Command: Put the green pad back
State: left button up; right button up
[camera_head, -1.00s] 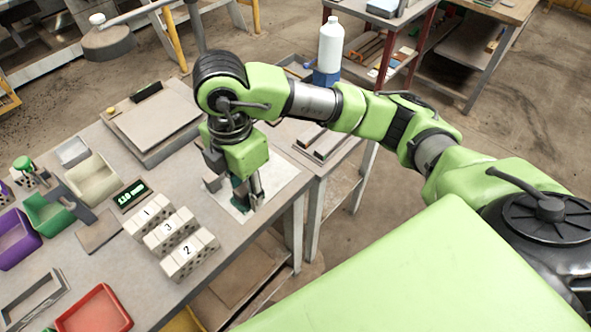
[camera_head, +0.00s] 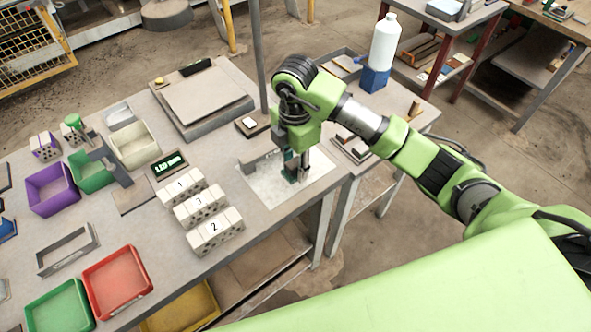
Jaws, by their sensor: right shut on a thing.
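My right gripper (camera_head: 298,174) points down over a pale square plate (camera_head: 270,196) near the table's right edge. It is shut on a dark green piece, which I take to be the green pad (camera_head: 288,163). The fingers hide part of the pad. I cannot tell whether it touches the plate. My left gripper is not in view.
Three numbered hollow bricks (camera_head: 214,233) stand left of the plate, beside a small display (camera_head: 169,164). Purple (camera_head: 52,188), green (camera_head: 93,172) and cream (camera_head: 134,146) bins stand further left. A grey post (camera_head: 257,60) rises behind the plate. A white bottle (camera_head: 384,42) stands behind my arm.

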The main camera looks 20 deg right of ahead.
aim_at(295, 173)
jog(key=shift+w+d+f, duration=0.1)
jog(key=shift+w+f, duration=0.05)
jog(key=shift+f, duration=0.1)
notch_tip(295, 173, down, 3)
jog(key=shift+w+p, duration=0.15)
jog(key=shift+p, duration=0.75)
jog(key=shift+f, duration=0.2)
jog(key=shift+f, duration=0.1)
jog(key=shift+f, duration=0.15)
jog(key=o, duration=1.1)
